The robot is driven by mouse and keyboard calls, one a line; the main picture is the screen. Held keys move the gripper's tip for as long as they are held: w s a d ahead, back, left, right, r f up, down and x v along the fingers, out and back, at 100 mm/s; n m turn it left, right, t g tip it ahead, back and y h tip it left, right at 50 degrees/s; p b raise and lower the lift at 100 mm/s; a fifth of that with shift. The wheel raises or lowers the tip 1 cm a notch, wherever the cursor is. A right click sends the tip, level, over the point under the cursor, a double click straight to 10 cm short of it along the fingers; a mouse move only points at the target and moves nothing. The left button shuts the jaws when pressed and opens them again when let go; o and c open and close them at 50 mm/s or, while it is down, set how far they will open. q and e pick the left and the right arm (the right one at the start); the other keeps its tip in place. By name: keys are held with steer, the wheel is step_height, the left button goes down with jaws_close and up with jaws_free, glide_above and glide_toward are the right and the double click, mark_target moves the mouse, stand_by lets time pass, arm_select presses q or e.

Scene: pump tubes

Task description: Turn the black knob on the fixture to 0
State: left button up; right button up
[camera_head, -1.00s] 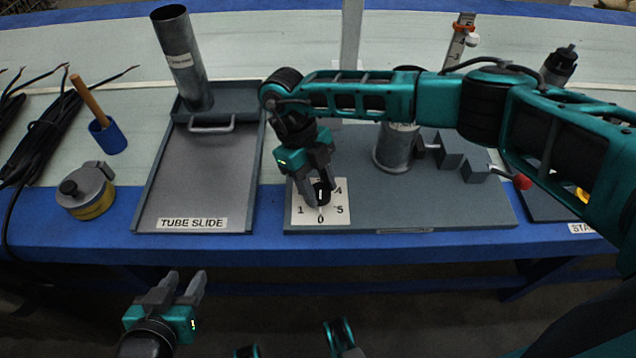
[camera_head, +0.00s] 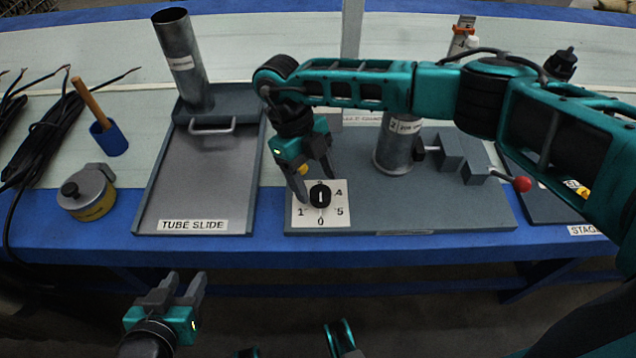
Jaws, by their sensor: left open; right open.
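The black knob (camera_head: 320,194) sits on a white dial plate (camera_head: 337,215) marked with numbers, including 1, 0, 5 and 4, on the grey fixture (camera_head: 455,207). Its white mark runs nearly straight up and down in the picture, in line with the 0 at the plate's near edge. I cannot tell for sure which end of the mark is the pointer. My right gripper (camera_head: 316,184) is open and empty, just above and behind the knob, apart from it. It hides part of the plate's far left. My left gripper (camera_head: 186,284) is open and empty, in front of the table edge.
A metal cylinder (camera_head: 394,150) and a red-tipped lever (camera_head: 522,184) stand on the fixture to the right. The tube slide tray (camera_head: 190,185) with an upright tube (camera_head: 180,60) is to the left. A yellow-banded container (camera_head: 95,208) and black cables (camera_head: 45,140) lie farther left.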

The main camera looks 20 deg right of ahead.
steer(key=v, duration=1)
steer(key=shift+r+p, duration=0.15)
steer(key=shift+p, duration=0.3)
steer(key=shift+w, duration=0.15)
